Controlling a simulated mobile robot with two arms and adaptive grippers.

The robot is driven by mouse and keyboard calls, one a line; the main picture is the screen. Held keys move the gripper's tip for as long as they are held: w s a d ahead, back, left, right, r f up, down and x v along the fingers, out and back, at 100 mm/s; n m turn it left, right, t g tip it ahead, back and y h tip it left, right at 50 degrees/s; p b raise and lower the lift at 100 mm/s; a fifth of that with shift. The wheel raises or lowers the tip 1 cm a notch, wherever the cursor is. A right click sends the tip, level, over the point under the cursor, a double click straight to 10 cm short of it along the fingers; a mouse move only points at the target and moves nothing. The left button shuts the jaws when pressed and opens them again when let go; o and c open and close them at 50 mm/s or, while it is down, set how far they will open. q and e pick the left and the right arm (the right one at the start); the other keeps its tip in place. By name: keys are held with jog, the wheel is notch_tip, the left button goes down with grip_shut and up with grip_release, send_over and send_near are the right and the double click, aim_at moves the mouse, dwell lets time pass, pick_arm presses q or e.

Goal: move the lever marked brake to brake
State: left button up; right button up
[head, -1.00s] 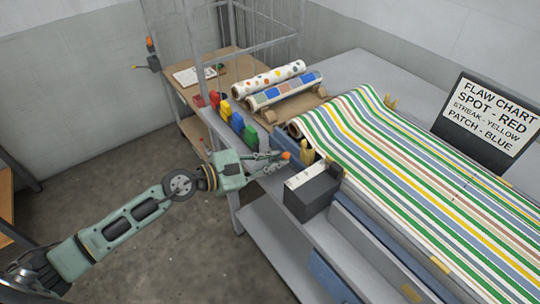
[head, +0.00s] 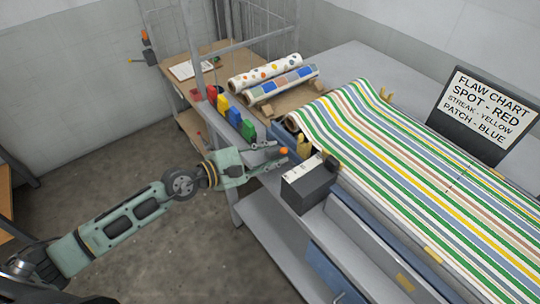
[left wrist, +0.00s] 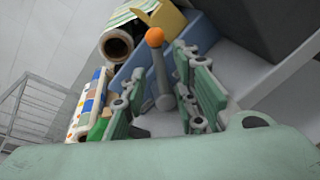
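A grey lever with an orange knob (head: 283,151) stands at the near left end of the press, in front of the fabric roll. In the left wrist view the knob (left wrist: 155,38) and its grey stem show upright between my two fingers. My left gripper (head: 277,153) is open, with one finger on each side of the lever; there is a visible gap to the stem on both sides (left wrist: 158,85). I cannot read any brake mark on the lever. My right gripper is not in view.
A dark box with a white top (head: 310,187) stands just right of the lever. Coloured blocks (head: 234,117) line the bench edge behind the gripper. Striped fabric (head: 400,160) covers the press. A flaw chart (head: 484,115) stands at right. Another orange-tipped fitting (head: 146,40) is at back left.

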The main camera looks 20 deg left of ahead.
pick_arm(q)
jog(key=shift+o, duration=0.4)
jog(key=shift+a, duration=0.1)
jog(key=shift+f, duration=0.1)
jog(key=shift+s+a, duration=0.15)
jog(key=v, duration=1.1)
jog(key=shift+s+a, duration=0.2)
